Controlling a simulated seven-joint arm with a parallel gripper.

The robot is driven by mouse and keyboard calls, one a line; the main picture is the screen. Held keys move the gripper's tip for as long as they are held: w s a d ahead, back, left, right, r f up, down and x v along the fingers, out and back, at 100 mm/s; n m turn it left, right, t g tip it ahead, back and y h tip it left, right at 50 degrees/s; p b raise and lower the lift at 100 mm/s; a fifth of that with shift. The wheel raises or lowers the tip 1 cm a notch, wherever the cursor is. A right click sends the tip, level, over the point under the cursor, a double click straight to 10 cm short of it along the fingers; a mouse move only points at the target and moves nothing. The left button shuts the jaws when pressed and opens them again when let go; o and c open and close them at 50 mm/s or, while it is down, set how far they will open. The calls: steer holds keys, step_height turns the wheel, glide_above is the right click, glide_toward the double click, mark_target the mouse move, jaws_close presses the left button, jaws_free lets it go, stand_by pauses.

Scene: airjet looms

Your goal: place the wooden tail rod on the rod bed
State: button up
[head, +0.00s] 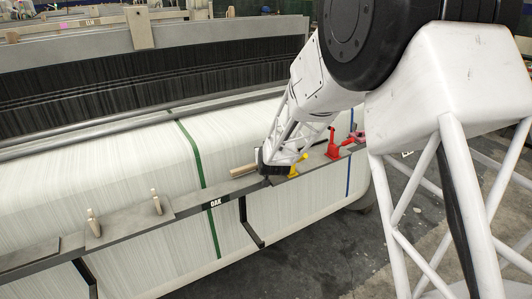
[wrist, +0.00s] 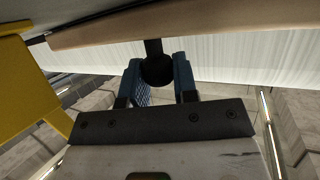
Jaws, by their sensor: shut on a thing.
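The wooden tail rod (head: 243,170) shows in the head view as a short pale stub beside my gripper (head: 265,170), above the grey rail. In the wrist view the rod (wrist: 190,22) is a tan bar across the top, with a black stem and round knob (wrist: 157,70) below it. My gripper (wrist: 160,85) has its two blue fingers shut on this black knob. The rest of the rod is hidden behind my arm in the head view. A grey plate with two upright wooden pegs (head: 125,228) sits on the rail at left; I cannot tell whether it is the rod bed.
A grey rail (head: 185,203) marked OAK runs along the white warp sheet (head: 130,160). A yellow part (head: 297,168) stands close by my gripper and also shows in the wrist view (wrist: 28,85). A red part (head: 334,146) stands further right. Open floor lies in front.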

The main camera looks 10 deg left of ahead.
steer(key=shift+f, duration=0.15)
steer(key=o, duration=1)
steer(key=shift+v, duration=3.9)
